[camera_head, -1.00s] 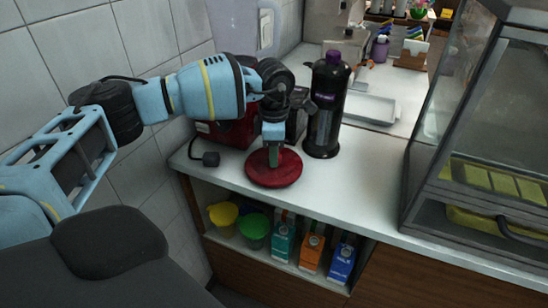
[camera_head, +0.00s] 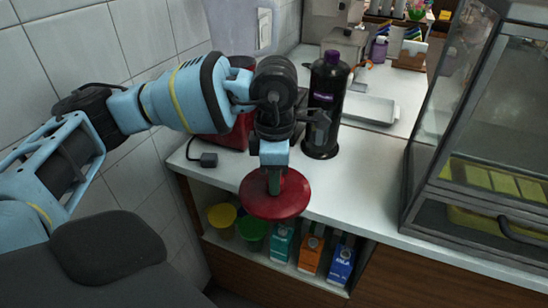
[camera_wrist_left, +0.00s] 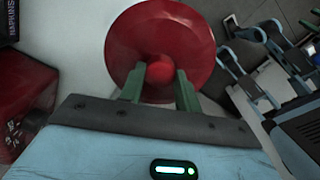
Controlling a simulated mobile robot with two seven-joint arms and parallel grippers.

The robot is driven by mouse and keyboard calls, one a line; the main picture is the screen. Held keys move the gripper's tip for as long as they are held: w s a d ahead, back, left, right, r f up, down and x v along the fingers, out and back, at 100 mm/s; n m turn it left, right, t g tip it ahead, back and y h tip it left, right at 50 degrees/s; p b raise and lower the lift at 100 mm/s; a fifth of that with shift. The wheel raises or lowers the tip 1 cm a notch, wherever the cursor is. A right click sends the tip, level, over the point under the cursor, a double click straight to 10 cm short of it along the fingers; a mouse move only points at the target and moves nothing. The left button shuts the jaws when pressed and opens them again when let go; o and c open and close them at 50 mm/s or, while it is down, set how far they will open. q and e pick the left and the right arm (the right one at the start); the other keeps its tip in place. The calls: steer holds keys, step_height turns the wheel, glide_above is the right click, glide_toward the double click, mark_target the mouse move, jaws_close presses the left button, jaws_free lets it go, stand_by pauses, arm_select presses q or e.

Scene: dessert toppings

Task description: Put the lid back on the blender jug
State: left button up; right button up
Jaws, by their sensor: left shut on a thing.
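The red round lid (camera_head: 287,205) is in my left gripper (camera_head: 274,182), over the front part of the white counter. In the left wrist view the lid (camera_wrist_left: 165,32) shows as a wide disc, and the fingers of my left gripper (camera_wrist_left: 160,88) are shut on its round red knob (camera_wrist_left: 160,72). A red machine (camera_head: 236,133) stands on the counter, largely hidden behind my left arm. It also shows at the left of the left wrist view (camera_wrist_left: 25,100). I cannot make out the blender jug for certain. My right gripper is not in view.
A tall black bottle with a purple cap (camera_head: 326,105) stands close right of my left gripper. A glass display case (camera_head: 480,150) is at the right. Cartons (camera_head: 311,252) and tubs are on the shelf below.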

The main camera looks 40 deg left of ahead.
mark_target(276, 200)
arm_select(q)
steer(key=shift+s+d+r, duration=0.15)
steer(key=shift+s+d, duration=0.95)
steer(key=shift+s, duration=0.2)
